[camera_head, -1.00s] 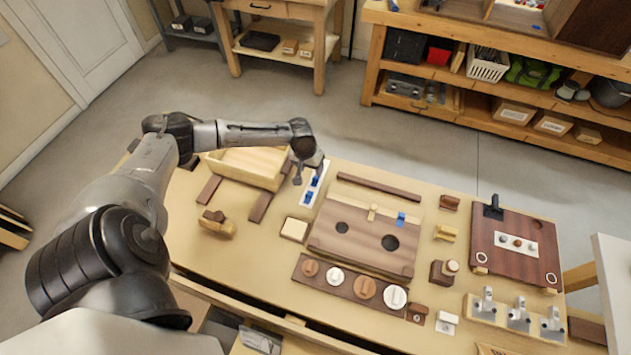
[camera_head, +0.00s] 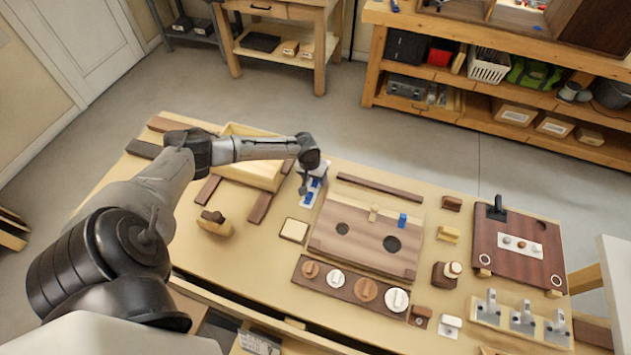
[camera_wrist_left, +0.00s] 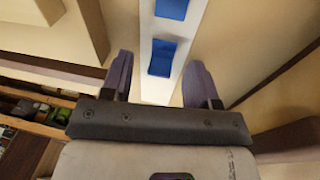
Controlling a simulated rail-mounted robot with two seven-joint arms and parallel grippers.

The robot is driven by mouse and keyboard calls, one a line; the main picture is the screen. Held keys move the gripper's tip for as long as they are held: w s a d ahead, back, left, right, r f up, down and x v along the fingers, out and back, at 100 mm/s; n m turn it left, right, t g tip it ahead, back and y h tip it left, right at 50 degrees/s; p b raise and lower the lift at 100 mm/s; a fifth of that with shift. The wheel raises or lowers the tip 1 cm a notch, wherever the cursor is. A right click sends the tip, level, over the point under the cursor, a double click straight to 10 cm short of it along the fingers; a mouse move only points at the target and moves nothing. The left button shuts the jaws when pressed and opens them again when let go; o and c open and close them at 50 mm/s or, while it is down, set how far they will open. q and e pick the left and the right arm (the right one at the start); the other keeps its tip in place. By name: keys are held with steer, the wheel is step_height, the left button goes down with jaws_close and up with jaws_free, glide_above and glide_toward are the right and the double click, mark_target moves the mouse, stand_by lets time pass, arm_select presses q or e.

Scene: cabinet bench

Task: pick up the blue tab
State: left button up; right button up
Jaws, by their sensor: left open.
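A small blue tab (camera_head: 402,219) stands on the wooden board with two dark holes (camera_head: 330,244), beside a tan tab (camera_head: 374,213). A white strip (camera_head: 305,203) with blue rocker-like pieces (camera_head: 311,191) lies left of the board. My left gripper (camera_head: 304,190) is over this strip, left of the blue tab and apart from it. In the left wrist view the open gripper (camera_wrist_left: 155,75) has one finger on each side of the white strip (camera_wrist_left: 156,92), with a blue piece (camera_wrist_left: 161,57) just beyond the fingertips. Nothing is held. My right gripper is out of view.
A wooden tray (camera_head: 255,172) stands behind left, with dark wood strips around it. A rail with several round knobs (camera_head: 350,287) lies in front of the board. A dark red panel (camera_head: 515,265) and metal clamps (camera_head: 522,314) are at right.

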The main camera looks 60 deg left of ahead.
arm_select(q)
steer(key=c, duration=0.8)
steer(key=shift+c, duration=0.2)
steer(key=shift+r, duration=0.1)
